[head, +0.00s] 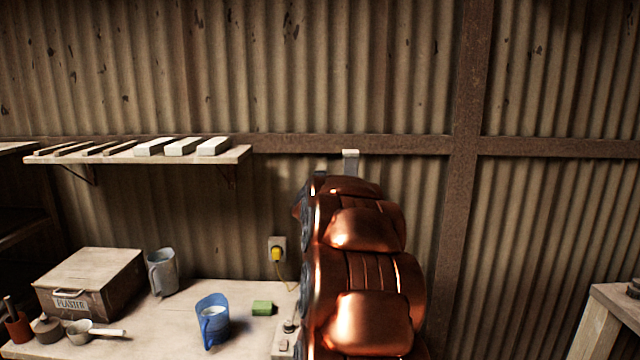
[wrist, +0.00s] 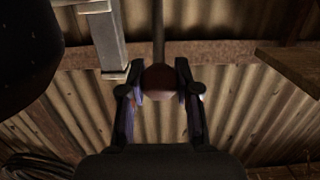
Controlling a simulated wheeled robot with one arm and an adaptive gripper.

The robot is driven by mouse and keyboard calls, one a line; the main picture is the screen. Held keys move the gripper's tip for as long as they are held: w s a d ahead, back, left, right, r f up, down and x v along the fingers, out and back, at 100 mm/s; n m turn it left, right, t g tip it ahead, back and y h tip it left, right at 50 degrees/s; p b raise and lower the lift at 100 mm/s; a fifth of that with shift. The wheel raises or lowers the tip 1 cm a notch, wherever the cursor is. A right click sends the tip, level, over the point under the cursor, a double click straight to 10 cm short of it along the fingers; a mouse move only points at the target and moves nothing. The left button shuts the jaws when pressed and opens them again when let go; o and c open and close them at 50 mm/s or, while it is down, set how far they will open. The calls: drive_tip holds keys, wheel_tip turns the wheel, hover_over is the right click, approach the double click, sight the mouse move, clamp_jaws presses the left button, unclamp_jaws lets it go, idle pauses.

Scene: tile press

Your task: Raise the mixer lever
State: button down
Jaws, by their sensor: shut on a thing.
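In the wrist view, the mixer lever shows as a thin rod (wrist: 158,38) ending in a round brown knob (wrist: 158,79). My gripper (wrist: 160,88) has its two fingers on either side of the knob and is shut on it. The rod runs from the knob to the top edge of the picture. In the head view my copper-coloured arm hides my gripper and the lever. The mixer's body cannot be made out there.
A grey post (wrist: 108,35) stands close beside the lever. In the head view, a workbench (head: 168,318) holds a plaster box (head: 85,285), a blue jug (head: 212,320), a grey jug (head: 162,272) and a green block (head: 263,308). A wall shelf (head: 240,155) bears pale blocks.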

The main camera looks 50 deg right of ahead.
drive_tip(key=shift+f, duration=0.1)
drive_tip(key=c, duration=1.1)
unclamp_jaws()
drive_tip(key=shift+a, duration=0.15)
drive_tip(key=shift+v, duration=5.9)
